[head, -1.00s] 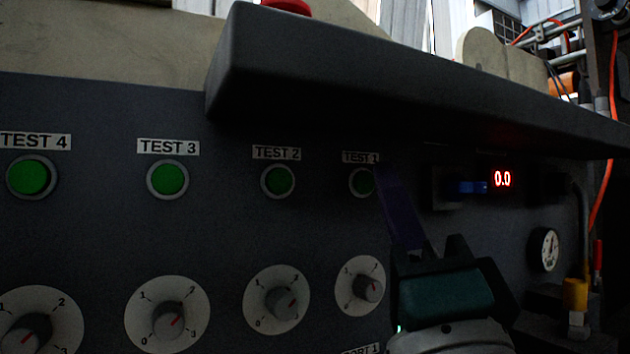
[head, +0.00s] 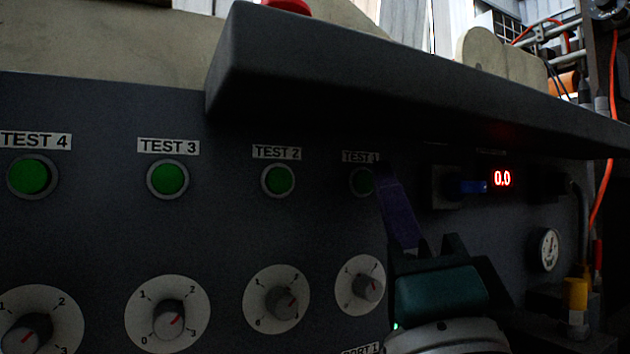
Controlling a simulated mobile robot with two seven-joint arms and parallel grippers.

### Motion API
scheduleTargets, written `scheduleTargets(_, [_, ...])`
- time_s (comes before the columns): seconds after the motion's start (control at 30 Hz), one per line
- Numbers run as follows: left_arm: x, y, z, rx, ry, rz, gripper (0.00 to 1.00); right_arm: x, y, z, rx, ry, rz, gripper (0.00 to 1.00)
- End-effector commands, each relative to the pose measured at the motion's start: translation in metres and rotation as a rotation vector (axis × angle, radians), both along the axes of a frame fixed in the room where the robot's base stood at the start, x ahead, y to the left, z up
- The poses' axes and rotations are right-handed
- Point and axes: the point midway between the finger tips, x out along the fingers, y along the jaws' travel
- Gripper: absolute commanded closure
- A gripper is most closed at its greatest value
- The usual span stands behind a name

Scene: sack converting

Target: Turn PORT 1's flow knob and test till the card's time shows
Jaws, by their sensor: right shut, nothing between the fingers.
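The green TEST 1 button (head: 361,182) sits on the dark panel under its label. My right gripper (head: 384,166) is shut and empty. Its purple fingers reach up to the right edge of that button; whether they touch it cannot be told. The PORT 1 flow knob (head: 367,288) is below the button on a white dial, its pointer toward the upper right. The PORT 1 label (head: 360,350) is partly cut off at the bottom edge. The red display (head: 502,178) reads 0.0. No card is recognisable. My left gripper is not in view.
TEST 2 (head: 279,180), TEST 3 (head: 168,179) and TEST 4 (head: 29,176) buttons run leftward, with dial knobs below. A dark ledge (head: 400,85) overhangs the panel. A blue switch-like part (head: 472,187), a gauge (head: 546,249) and a yellow fitting (head: 576,293) are at right.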

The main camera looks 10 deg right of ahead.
Motion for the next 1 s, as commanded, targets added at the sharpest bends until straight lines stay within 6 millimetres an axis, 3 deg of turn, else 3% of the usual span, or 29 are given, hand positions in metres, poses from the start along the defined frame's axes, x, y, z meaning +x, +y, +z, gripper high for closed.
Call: scheduleTargets(1.0, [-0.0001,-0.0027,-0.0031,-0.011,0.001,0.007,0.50,0.0110,0.0037,-0.0001,0.001,0.000,-0.001,1.00])
